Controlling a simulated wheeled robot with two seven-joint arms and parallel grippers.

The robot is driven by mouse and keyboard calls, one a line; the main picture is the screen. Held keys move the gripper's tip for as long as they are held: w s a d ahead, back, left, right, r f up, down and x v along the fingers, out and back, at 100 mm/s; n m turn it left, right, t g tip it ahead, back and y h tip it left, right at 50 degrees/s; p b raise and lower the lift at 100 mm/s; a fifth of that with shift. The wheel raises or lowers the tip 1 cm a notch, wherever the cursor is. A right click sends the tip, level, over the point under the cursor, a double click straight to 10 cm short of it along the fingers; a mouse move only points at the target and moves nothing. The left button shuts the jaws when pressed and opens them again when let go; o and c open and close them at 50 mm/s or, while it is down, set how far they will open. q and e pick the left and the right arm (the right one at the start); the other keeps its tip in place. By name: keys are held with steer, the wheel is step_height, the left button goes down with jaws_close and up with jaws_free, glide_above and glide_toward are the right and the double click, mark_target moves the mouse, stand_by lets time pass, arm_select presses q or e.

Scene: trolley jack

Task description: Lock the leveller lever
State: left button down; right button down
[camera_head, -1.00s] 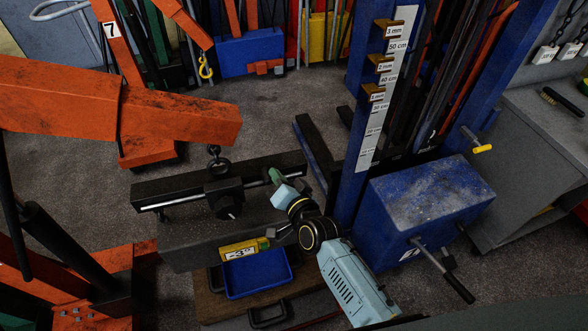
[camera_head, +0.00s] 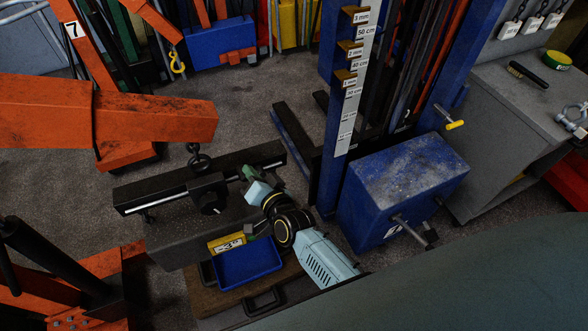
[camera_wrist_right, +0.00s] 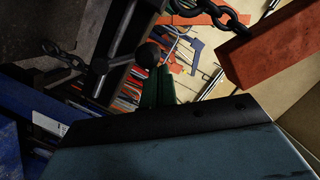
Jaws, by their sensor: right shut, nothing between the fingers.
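The leveller is a black beam (camera_head: 150,190) with a bright rod along it and a dark central block (camera_head: 207,193). It hangs under the hook ring (camera_head: 198,162) of the orange crane arm (camera_head: 150,118). My right gripper (camera_head: 249,173) is shut and empty, its green fingers over the right half of the beam. In the right wrist view, the green fingers (camera_wrist_right: 158,90) point at a dark ball knob (camera_wrist_right: 147,54) on a rod, seemingly the lever. The fingertips look close to the knob; I cannot tell if they touch. My left gripper is out of view.
A blue box (camera_head: 400,180) and a blue post with a scale (camera_head: 355,90) stand to the right. In the wrist view, chain links (camera_wrist_right: 215,12) pass near an orange block (camera_wrist_right: 275,50).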

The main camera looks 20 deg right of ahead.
steer(key=s+d+r+p, duration=0.3)
steer(key=s+d+r, duration=0.1)
steer(key=s, duration=0.5)
steer(key=shift+s+r, duration=0.3)
steer(key=shift+r, duration=0.3)
steer(key=s+d+f+n+g+b, duration=0.15)
steer(key=s+f, duration=0.25)
steer(key=f, duration=0.6)
steer(key=s+d+f+n+g+h+b, duration=0.1)
steer(key=s+f+n+g+b, duration=0.2)
steer(key=f, duration=0.8)
steer(key=s+d+f+g+b, duration=0.1)
steer(key=s+f+g+b, duration=0.3)
steer(key=f, duration=0.6)
steer(key=s+d+f+n+g+h+b, duration=0.1)
steer(key=s+d+f+n+g+b, duration=0.1)
steer(key=s+f, duration=0.9)
steer(key=s+d+f+n+g+h+b, duration=0.1)
steer(key=s+d+f+n+g+b, duration=0.2)
steer(key=s+d+f, duration=0.4)
steer(key=s+f+g+b, duration=0.1)
steer(key=s+f, duration=0.2)
steer(key=s, duration=0.4)
steer(key=shift+s+d+f+h, duration=0.3)
steer(key=shift+s+f, duration=0.05)
